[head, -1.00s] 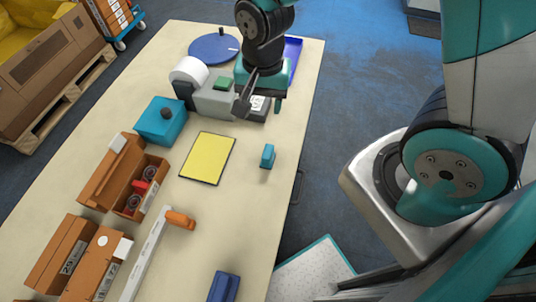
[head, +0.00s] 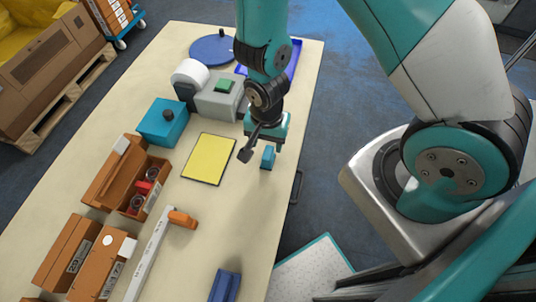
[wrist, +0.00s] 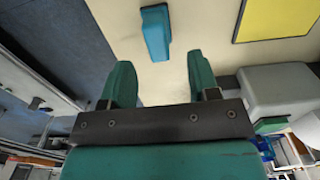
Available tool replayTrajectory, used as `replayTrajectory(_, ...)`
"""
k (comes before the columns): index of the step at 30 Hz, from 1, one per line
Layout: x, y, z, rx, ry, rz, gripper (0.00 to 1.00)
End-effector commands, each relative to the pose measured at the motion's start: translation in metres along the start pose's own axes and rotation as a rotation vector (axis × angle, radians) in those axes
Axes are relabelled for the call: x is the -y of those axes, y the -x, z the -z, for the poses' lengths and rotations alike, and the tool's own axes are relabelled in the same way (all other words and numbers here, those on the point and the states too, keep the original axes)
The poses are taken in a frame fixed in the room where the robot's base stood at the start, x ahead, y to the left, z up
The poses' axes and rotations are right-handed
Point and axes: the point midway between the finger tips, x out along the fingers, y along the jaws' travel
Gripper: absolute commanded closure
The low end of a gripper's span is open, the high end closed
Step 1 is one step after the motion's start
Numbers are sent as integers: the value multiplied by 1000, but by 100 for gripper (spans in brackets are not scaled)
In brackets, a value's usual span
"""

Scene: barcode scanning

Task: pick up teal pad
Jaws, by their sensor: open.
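The teal pad (head: 267,157) is a small block on the beige table, near its right edge and to the right of the yellow sheet. In the wrist view the pad (wrist: 156,32) lies ahead of the fingers, at the top of the picture and roughly between them sideways. My gripper (wrist: 158,82) is open, with its two green fingers apart and nothing between them. In the head view my gripper (head: 270,145) is just behind and above the pad. The pad is not between the fingertips in the wrist view.
The yellow sheet (head: 208,159) lies flat left of the pad. A dark blue object (head: 225,286) sits at the front. The table between pad and front is clear.

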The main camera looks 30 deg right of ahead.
Motion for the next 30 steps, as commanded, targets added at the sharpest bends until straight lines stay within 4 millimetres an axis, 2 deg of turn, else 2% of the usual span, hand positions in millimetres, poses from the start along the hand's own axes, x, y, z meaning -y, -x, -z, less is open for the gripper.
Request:
replayTrajectory(4, -2, -8, -2, 2, 1, -3, 45)
replayTrajectory(15, -3, -49, -4, 0, 0, 0, 45)
replayTrajectory(23, -3, -52, -4, 0, 0, 1, 45)
replayTrajectory(26, -3, -52, -4, 0, 0, 1, 65)
replayTrajectory(30, -3, -52, -4, 0, 0, 1, 98)
